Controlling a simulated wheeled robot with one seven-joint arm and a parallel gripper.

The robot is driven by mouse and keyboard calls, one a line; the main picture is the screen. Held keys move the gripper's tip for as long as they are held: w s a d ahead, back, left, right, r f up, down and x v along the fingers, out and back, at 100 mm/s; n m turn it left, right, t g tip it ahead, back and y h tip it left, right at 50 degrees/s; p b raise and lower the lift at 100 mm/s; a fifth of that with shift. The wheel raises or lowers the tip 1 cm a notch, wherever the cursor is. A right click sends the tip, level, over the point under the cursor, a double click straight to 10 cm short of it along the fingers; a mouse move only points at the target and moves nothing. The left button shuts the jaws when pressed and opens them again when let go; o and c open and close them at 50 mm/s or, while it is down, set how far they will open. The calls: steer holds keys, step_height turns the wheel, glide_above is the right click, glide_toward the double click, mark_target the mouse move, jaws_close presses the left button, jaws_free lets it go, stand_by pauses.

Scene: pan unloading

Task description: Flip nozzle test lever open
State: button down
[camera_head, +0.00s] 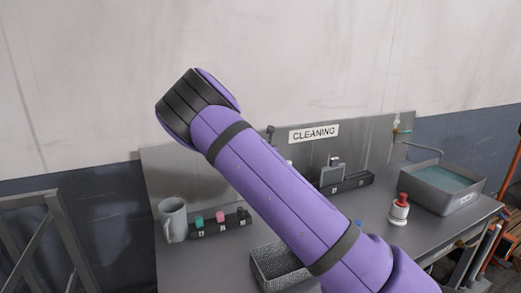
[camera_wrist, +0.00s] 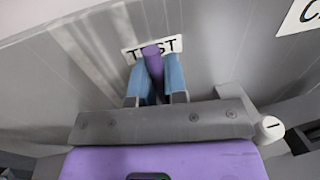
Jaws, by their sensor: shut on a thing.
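In the wrist view, my gripper (camera_wrist: 156,92) has two blue fingers shut on a slim purple piece, which looks like the test lever (camera_wrist: 152,60). The lever's upper end stands out between the fingertips, in front of a white TEST label (camera_wrist: 172,45) on the grey back panel. The fingers cover the lever's lower part, and its mount is hidden. In the head view my purple arm crosses the middle, and my gripper cannot be made out there.
A CLEANING sign (camera_head: 313,134) is on the back panel (camera_head: 375,135).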

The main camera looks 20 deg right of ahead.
stand_by(0.4)
steer(key=c, duration=1.2)
jaws_free()
steer(key=shift+o, duration=0.2)
steer(key=shift+s, duration=0.1)
steer(key=s+a, duration=0.2)
steer(key=s, duration=0.8)
steer(key=shift+s, duration=0.25)
